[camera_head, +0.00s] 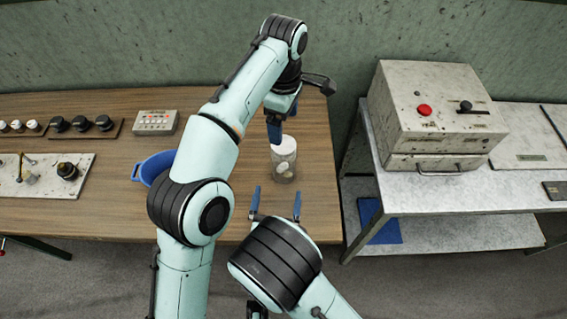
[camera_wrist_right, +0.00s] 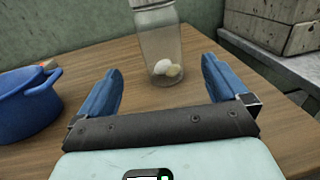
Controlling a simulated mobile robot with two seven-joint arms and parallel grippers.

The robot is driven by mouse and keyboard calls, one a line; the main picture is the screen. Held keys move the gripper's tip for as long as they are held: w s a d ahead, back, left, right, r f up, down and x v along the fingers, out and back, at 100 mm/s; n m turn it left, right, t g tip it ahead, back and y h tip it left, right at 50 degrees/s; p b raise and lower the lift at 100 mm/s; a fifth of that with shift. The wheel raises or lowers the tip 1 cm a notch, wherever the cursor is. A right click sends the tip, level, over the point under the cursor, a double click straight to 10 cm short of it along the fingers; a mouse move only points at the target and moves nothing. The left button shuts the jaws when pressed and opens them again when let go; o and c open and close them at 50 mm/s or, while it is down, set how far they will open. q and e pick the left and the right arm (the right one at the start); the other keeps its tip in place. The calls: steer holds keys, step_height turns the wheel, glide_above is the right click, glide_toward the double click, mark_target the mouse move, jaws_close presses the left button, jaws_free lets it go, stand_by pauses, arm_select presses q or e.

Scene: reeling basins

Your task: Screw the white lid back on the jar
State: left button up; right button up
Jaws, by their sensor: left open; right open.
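The clear glass jar (camera_head: 284,171) stands upright near the wooden table's right end, with several pale cocoons inside. It also shows in the right wrist view (camera_wrist_right: 160,45), its top cut off by the frame edge. The white lid (camera_head: 284,147) appears to rest on the jar's mouth; I cannot tell whether it is threaded. A white edge of it shows in the wrist view (camera_wrist_right: 151,3). My left gripper (camera_head: 281,122) is open, pointing down just above and behind the lid. My right gripper (camera_head: 276,204) is open and empty in front of the jar, its fingers towards it, not touching.
A blue pot (camera_head: 152,168) stands left of the jar, partly hidden by my left arm. A control box (camera_head: 155,122), knobs and a fixture plate (camera_head: 40,190) lie further left. A grey machine box (camera_head: 437,110) stands on the right-hand table, across a gap.

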mark_target(284, 144)
steer(key=w, duration=0.4)
steer(key=w+d, duration=0.1)
steer(key=w, duration=0.6)
steer(key=shift+w+d, duration=0.35)
steer(key=shift+w, duration=0.05)
jaws_close()
arm_select(q)
steer(key=m, duration=0.3)
steer(key=shift+m, duration=0.4)
steer(key=m, duration=0.5)
steer(key=shift+f, duration=4)
